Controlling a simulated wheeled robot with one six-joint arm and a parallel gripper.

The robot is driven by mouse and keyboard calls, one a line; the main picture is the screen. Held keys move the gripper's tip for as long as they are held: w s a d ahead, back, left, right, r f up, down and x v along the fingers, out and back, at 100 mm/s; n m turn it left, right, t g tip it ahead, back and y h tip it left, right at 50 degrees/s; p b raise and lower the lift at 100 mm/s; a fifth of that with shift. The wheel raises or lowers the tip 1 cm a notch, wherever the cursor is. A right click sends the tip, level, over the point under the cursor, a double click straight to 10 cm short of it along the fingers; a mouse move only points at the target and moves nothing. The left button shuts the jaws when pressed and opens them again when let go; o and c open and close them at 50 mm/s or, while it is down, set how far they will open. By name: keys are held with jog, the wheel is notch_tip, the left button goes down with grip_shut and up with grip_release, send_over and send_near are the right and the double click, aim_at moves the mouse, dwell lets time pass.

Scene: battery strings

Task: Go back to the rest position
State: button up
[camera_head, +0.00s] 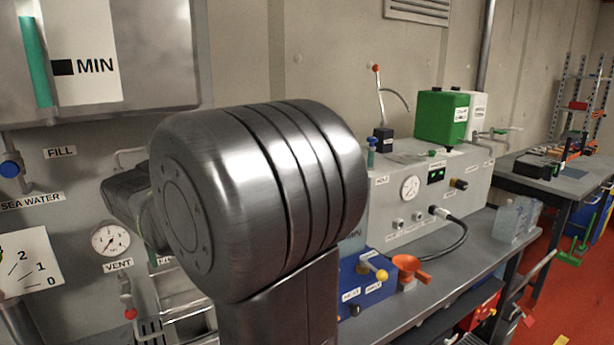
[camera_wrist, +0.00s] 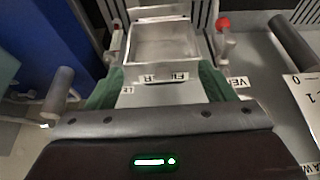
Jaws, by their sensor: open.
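My gripper (camera_wrist: 160,78) shows in the wrist view as a dark body with a green light and two dark green fingers, spread apart with nothing held between them. Beyond them is a metal box-like tray (camera_wrist: 172,43) with an upside-down label on its front. In the head view, my large metallic arm joint fills the centre. Part of my wrist shows behind it on the left, close to the wall panel, and the fingertips are hidden.
A pressure gauge (camera_head: 111,239), a blue knob (camera_head: 10,169) and a red-tipped vent valve (camera_head: 130,313) are on the left panel. Red floor lies beyond.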

notch_tip(320, 180, down, 14)
dwell(0.4)
jog(key=shift+r, duration=0.1)
